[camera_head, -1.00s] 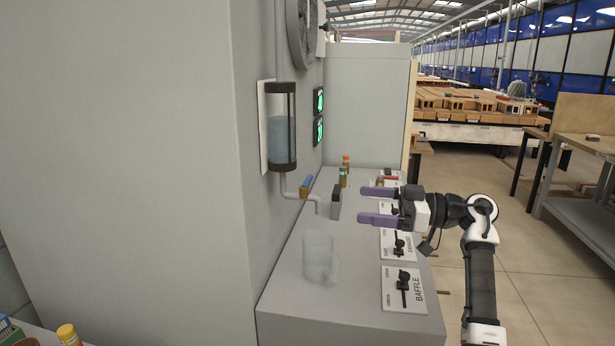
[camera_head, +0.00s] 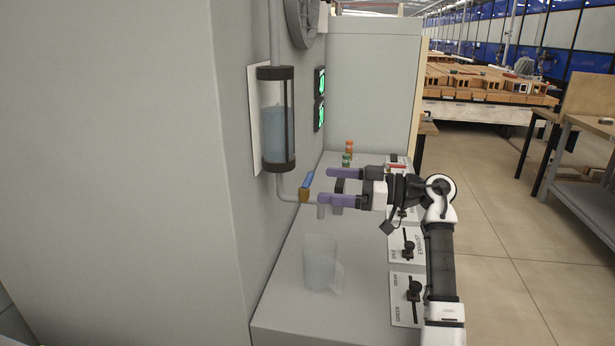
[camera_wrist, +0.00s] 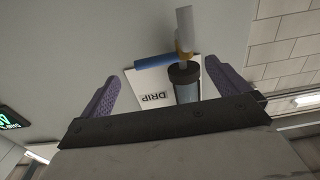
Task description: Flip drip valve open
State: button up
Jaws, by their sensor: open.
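The drip valve has a brass body (camera_head: 304,195) and a blue lever (camera_head: 308,180) that slants upward. It sits on a grey pipe below the clear cylinder of blue liquid (camera_head: 275,130). My gripper (camera_head: 325,186) has purple fingers pointing left at the valve. They are open, with nothing between them, and the tips appear just right of the lever. In the wrist view, the blue lever (camera_wrist: 155,61) and brass fitting (camera_wrist: 184,54) show between the spread fingers, beside a white DRIP plate (camera_wrist: 152,88). I cannot tell whether a finger touches the lever.
A clear beaker (camera_head: 321,263) stands on the grey bench below the pipe outlet. Labelled switch plates, including one with a black lever (camera_head: 413,291), line the bench's right edge. Small bottles (camera_head: 347,153) stand at the back. The wall is close on the left.

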aim_at(308, 179)
jog(key=a, duration=0.3)
jog(key=w+a+p, duration=0.1)
jog(key=a, duration=0.2)
jog(key=shift+w, duration=0.1)
jog(key=shift+c, duration=0.3)
jog(key=c, duration=1.2)
jog(key=shift+c, duration=0.2)
